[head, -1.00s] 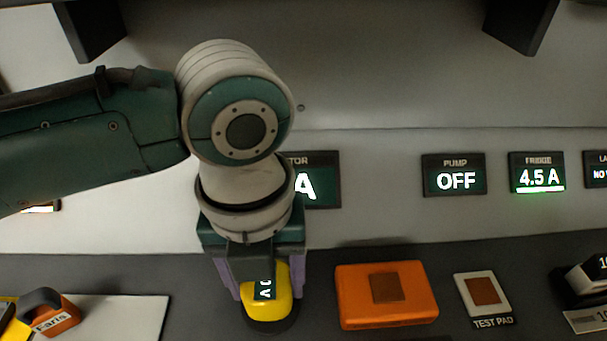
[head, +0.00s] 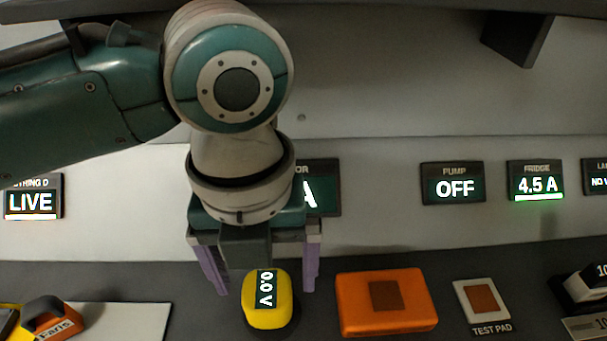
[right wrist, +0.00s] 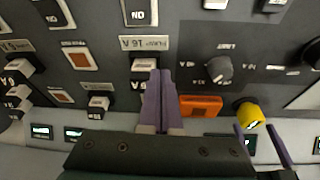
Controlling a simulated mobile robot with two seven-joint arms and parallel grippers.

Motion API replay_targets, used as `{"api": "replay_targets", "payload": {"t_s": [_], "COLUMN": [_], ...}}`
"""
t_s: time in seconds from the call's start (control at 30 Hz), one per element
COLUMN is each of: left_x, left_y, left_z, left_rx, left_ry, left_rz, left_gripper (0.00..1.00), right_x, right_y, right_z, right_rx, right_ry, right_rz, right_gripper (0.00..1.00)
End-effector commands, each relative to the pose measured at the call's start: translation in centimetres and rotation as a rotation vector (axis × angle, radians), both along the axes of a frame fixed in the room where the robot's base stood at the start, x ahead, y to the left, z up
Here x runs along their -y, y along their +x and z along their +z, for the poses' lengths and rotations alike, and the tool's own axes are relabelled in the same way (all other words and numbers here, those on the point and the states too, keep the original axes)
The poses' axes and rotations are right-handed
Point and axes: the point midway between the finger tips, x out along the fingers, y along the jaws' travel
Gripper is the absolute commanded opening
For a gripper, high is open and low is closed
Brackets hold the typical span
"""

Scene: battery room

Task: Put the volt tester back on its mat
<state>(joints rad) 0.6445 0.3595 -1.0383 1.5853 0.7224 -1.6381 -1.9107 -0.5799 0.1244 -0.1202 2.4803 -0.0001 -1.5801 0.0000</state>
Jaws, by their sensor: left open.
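The yellow volt tester (head: 266,312), its display reading 0.0 V, rests on a dark round mat (head: 275,331) on the grey counter. Most of the mat is hidden under it. My left gripper (head: 266,288) is open above the tester, one finger on each side with gaps between them and it. The tester also shows in the right wrist view (right wrist: 250,114), near the left gripper's spread fingers (right wrist: 259,132). My right gripper (right wrist: 160,72) has its fingers together over the panel, near a PUMP 16 A switch, with nothing seen between them.
An orange box (head: 350,308) sits right of the tester, with a TEST PAD (head: 465,288) beyond it. A white board (head: 135,320) and an orange Faris tag (head: 50,322) lie to the left. Display screens line the back wall; switches fill the panel in the right wrist view.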

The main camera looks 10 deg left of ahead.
Motion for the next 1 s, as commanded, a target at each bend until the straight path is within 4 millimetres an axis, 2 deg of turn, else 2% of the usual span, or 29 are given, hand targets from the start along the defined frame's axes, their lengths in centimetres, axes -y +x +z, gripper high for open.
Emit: {"api": "replay_targets", "payload": {"t_s": [0.1, 0.27, 0.47, 0.57, 0.67, 0.77, 0.87, 0.9, 1.0], "left_x": [0.0, 0.0, 0.4, 2.0, 3.9, 4.5, 2.8, 1.5, -2.3], "left_y": [0.1, 0.0, -0.4, -1.7, -3.6, -5.2, -6.6, -7.2, -8.8], "left_z": [2.3, 4.0, 4.2, 3.7, 3.3, 3.2, 3.1, 3.0, 2.8], "left_rx": [0.003, 0.001, -0.001, 0.000, -0.008, -0.038, -0.070, -0.076, -0.061], "left_ry": [-0.001, 0.000, -0.016, -0.085, -0.202, -0.322, -0.399, -0.415, -0.430], "left_rz": [-0.002, -0.001, 0.032, 0.175, 0.482, 0.932, 1.432, 1.628, 2.065], "left_gripper": [0.96, 0.96, 0.96, 0.96, 0.96, 0.96, 0.96, 0.96, 0.96], "right_x": [0.0, 0.0, -0.1, -0.1, -0.2, -0.2, -0.2, -0.2, -0.2], "right_y": [0.0, 0.0, 0.0, 0.0, 0.1, 0.0, 0.0, 0.0, 0.0], "right_z": [0.5, 0.7, 0.7, 0.7, 0.7, 0.7, 0.7, 0.7, 0.7], "right_rx": [0.000, 0.001, 0.001, 0.001, 0.001, 0.001, 0.001, 0.000, 0.000], "right_ry": [0.000, 0.000, 0.003, 0.004, 0.006, 0.007, 0.007, 0.007, 0.007], "right_rz": [0.000, -0.001, -0.002, -0.003, -0.004, -0.005, -0.005, -0.004, -0.004], "right_gripper": [0.00, 0.00, 0.00, 0.00, 0.00, 0.00, 0.00, 0.00, 0.00]}}
